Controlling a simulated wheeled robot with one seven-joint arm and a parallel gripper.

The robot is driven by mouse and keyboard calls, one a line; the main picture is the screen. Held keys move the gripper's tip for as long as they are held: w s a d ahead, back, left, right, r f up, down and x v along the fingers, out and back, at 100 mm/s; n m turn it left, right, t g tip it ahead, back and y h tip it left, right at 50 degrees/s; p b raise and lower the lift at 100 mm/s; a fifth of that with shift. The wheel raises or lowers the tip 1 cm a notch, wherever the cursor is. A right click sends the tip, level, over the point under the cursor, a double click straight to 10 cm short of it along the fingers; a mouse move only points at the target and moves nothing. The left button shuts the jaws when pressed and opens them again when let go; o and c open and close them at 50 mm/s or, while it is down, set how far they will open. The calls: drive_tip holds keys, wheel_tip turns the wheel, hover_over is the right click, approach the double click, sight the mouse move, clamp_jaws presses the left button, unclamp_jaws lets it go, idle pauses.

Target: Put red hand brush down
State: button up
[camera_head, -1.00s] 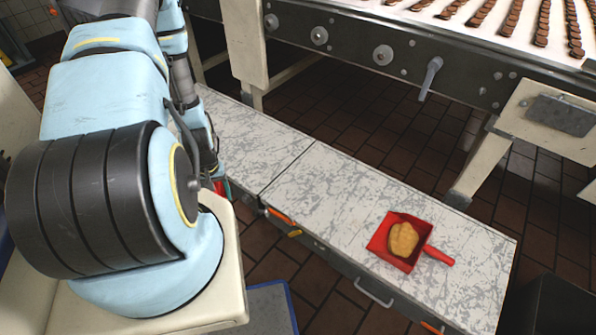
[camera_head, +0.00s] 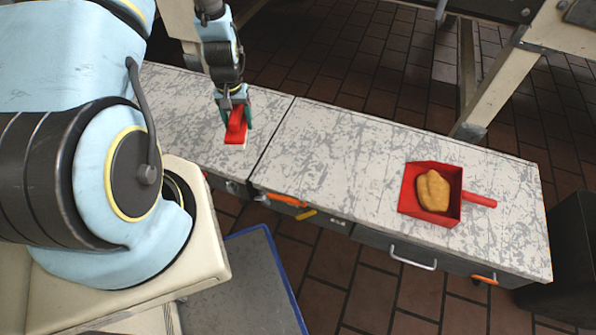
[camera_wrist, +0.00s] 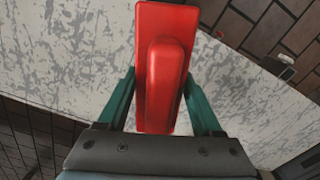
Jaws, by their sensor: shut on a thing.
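The red hand brush (camera_head: 236,127) is in my gripper (camera_head: 235,113), over the left part of the worn grey-white bench top. In the wrist view the brush (camera_wrist: 163,70) lies between the two green fingers of my gripper (camera_wrist: 160,100), with its long red back facing the camera. I cannot tell whether its pale bristles touch the bench or hang just above it.
A red dustpan (camera_head: 452,215) holding a tan lump (camera_head: 432,190) lies on the right part of the bench (camera_head: 340,150). The bench between brush and dustpan is clear. A seam divides the top. A blue-edged grey platform (camera_head: 240,280) stands in front.

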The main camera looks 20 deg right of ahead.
drive_tip(key=s+d+f+m+b, duration=0.2)
drive_tip(key=s+d+f+b, duration=0.1)
drive_tip(key=d+b, duration=0.4)
drive_tip(key=s+d+f+m+b, duration=0.25)
drive_tip(key=d+b, duration=0.25)
drive_tip(key=d, duration=0.4)
drive_tip(key=shift+n, duration=0.25)
wheel_tip(320, 180, down, 9)
drive_tip(key=shift+s+d+f+b, duration=0.15)
drive_tip(key=shift+f+b, duration=0.05)
drive_tip(key=shift+b, duration=0.85)
drive_tip(key=shift+f, duration=0.15)
drive_tip(key=o, duration=1.3)
